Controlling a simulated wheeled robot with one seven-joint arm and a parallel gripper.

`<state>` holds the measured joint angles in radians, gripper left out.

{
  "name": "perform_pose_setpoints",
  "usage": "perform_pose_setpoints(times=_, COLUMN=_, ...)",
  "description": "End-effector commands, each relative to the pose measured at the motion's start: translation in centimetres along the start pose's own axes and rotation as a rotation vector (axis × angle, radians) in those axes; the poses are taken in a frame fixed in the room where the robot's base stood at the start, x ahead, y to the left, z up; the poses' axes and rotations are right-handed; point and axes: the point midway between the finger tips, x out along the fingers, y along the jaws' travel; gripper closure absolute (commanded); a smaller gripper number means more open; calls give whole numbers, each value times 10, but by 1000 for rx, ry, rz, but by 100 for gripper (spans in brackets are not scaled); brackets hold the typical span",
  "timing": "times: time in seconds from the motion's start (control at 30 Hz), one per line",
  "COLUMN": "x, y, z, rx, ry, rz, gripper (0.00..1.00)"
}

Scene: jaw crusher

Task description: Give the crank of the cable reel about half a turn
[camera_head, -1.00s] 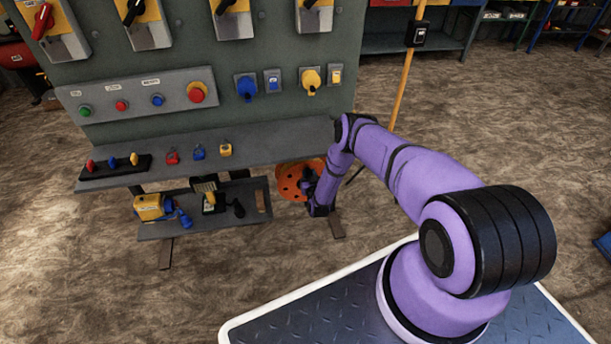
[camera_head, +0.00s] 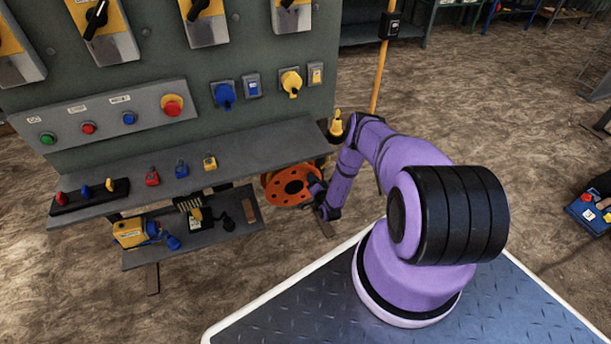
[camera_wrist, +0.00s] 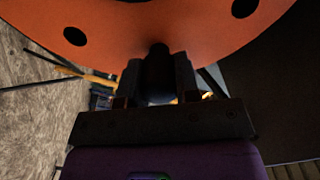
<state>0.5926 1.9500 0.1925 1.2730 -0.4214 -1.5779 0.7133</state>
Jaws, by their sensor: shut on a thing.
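The cable reel (camera_head: 286,188) is an orange disc with dark round holes, below the right end of the panel's shelf. In the wrist view its orange face (camera_wrist: 190,22) fills the top of the picture. My gripper (camera_head: 313,188) is at the right edge of the reel. In the wrist view my gripper (camera_wrist: 157,80) is shut on a dark rounded knob, the crank handle (camera_wrist: 157,70), which stands out in front of the orange face. The rest of the crank is hidden.
A grey shelf (camera_head: 250,145) with padlocks (camera_head: 182,168) is just above the reel. A lower shelf (camera_head: 235,218) with a yellow-blue device (camera_head: 140,232) is to its left. A yellow pole (camera_head: 379,80) stands behind my arm.

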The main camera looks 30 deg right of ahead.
Motion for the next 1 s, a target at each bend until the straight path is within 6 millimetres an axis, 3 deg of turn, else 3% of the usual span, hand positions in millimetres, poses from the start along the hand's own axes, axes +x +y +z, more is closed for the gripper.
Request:
perform_pose_setpoints(times=0.17, x=-10, y=18, z=0, rx=155, ry=0, rz=4, gripper=100)
perform_pose_setpoints(times=0.5, x=-12, y=39, z=6, rx=376, ry=-1, rz=3, gripper=100)
perform_pose_setpoints(times=1.0, x=-11, y=46, z=10, rx=470, ry=-3, rz=2, gripper=100)
